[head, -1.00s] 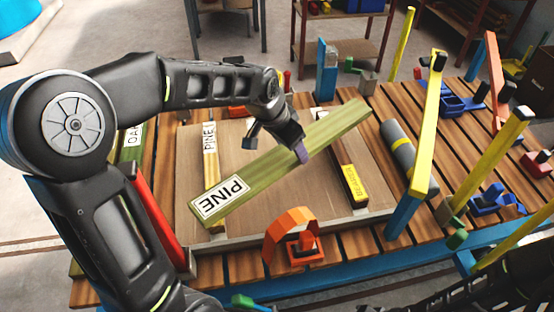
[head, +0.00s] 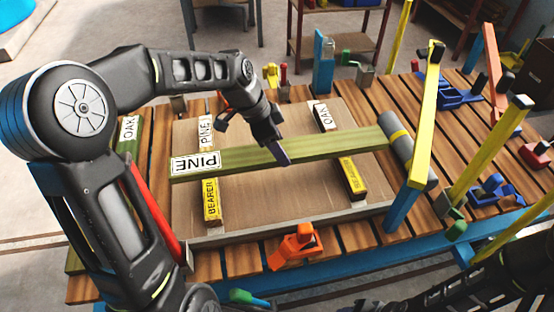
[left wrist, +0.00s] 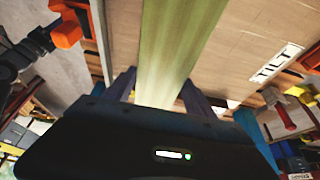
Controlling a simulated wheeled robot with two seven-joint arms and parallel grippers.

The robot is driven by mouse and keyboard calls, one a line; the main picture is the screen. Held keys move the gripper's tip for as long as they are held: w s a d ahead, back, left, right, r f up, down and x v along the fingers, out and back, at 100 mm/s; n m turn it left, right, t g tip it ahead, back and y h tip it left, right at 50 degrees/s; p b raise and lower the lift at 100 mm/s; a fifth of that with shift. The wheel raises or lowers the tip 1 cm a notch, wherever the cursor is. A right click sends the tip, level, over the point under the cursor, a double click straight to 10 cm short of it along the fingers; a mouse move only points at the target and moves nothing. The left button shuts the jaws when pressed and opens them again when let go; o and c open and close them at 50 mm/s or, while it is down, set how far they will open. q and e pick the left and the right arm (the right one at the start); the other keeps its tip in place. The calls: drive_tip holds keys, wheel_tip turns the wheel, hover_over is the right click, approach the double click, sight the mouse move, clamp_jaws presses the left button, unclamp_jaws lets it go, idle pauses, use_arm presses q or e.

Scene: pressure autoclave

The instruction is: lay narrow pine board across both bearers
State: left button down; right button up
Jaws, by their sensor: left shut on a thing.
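The narrow pine board (head: 330,146) is long, greenish and labelled PINE at its left end. It spans above both bearers in the head view; I cannot tell whether it touches them. The left bearer (head: 211,205) has a yellow BEARER label and a PINE label. The right bearer (head: 352,180) has a yellow label and OAK at its far end. My left gripper (head: 278,151) is shut on the board near its middle. In the left wrist view the board (left wrist: 178,50) runs between the fingers (left wrist: 158,88). My right gripper is out of view.
A grey roller with a yellow band (head: 405,150) lies by the board's right end. Yellow posts (head: 427,115) stand right of it. An orange clamp (head: 294,246) sits at the front edge. An OAK-labelled board (head: 128,140) and a red bar (head: 150,205) lie left.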

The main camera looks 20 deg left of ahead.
sight(261, 153)
use_arm(q)
drive_tip(key=shift+f, duration=2)
drive_tip(key=shift+f, duration=1.9)
drive_tip(key=shift+f, duration=0.1)
drive_tip(key=shift+f, duration=0.15)
drive_tip(key=shift+c, duration=1.6)
unclamp_jaws()
drive_tip(key=shift+r, duration=0.2)
drive_tip(key=v, duration=1.2)
drive_tip(key=shift+w, duration=0.1)
